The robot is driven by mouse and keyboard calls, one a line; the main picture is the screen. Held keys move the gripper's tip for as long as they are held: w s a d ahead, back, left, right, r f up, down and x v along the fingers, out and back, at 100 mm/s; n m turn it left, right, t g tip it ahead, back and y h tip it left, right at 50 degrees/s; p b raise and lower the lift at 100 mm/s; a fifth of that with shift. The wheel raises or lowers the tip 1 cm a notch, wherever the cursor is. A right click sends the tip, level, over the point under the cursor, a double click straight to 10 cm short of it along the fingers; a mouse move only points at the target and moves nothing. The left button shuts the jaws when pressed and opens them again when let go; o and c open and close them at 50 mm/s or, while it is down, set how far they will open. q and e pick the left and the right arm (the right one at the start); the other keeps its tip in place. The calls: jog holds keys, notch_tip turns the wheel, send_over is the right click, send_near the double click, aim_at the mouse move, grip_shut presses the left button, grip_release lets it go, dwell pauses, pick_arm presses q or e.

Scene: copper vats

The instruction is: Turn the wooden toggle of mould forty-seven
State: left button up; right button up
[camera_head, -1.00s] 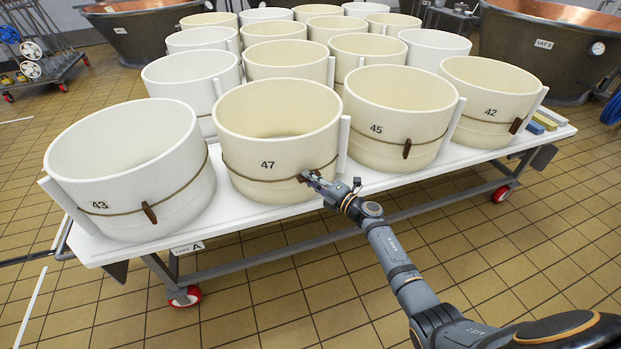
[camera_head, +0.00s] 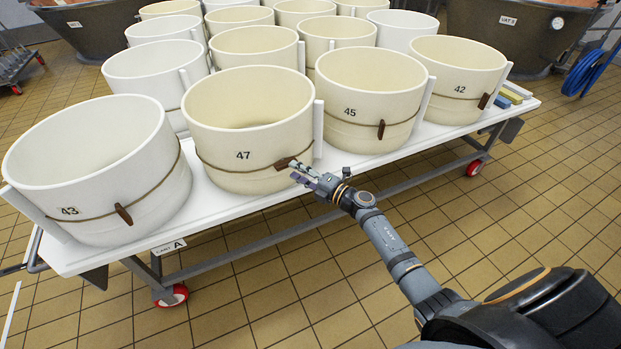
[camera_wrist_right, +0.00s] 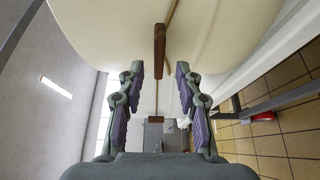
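Mould forty-seven (camera_head: 245,120) is a cream round tub in the front row, with a cord around it. Its brown wooden toggle (camera_head: 283,163) lies roughly along the cord at the right of the number. My right gripper (camera_head: 295,171) is just off the toggle, its fingers apart. In the right wrist view the gripper (camera_wrist_right: 159,72) is open and empty. A brown toggle (camera_wrist_right: 159,50) shows just beyond the gap between the fingertips, in line with the cord. My left gripper is out of view.
Mould 43 (camera_head: 80,165) stands to the left, and moulds 45 (camera_head: 350,105) and 42 (camera_head: 455,75) to the right; their toggles sit across their cords. All stand on a white wheeled cart (camera_head: 215,205). The tiled floor in front is clear.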

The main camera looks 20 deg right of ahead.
jog(key=v, duration=0.7)
jog(key=shift+s+d, duration=0.15)
jog(key=shift+s, duration=0.2)
